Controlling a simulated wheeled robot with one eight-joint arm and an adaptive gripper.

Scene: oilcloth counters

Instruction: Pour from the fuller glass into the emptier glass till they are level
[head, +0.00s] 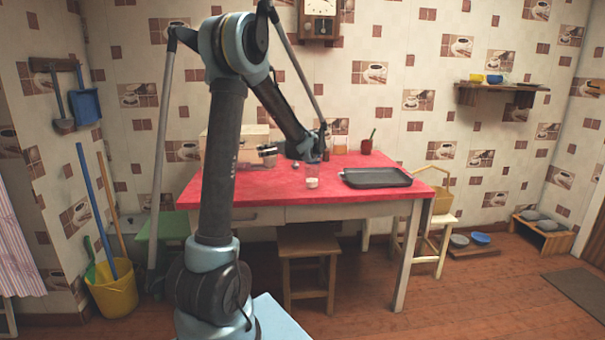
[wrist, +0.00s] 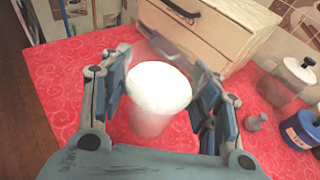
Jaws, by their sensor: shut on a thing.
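My gripper (wrist: 160,95) is shut around a clear glass (wrist: 150,122) with white liquid in it, seen from above between the two fingers in the wrist view. The red tabletop shows behind this glass; I cannot tell whether it touches the table. In the head view my gripper (head: 268,153) is small, in front of the wooden box, and the held glass is hard to make out. Another clear glass (head: 312,181) stands upright on the red table, with a little white at its bottom. It is right of and nearer than my gripper.
A wooden drawer box (wrist: 215,35) stands close beyond the held glass. A blue jar (wrist: 303,129) and a small grey object (wrist: 255,121) are at the right. A black tray (head: 377,178), red mug (head: 366,147) and brown bottle (head: 326,153) share the red table (head: 240,193).

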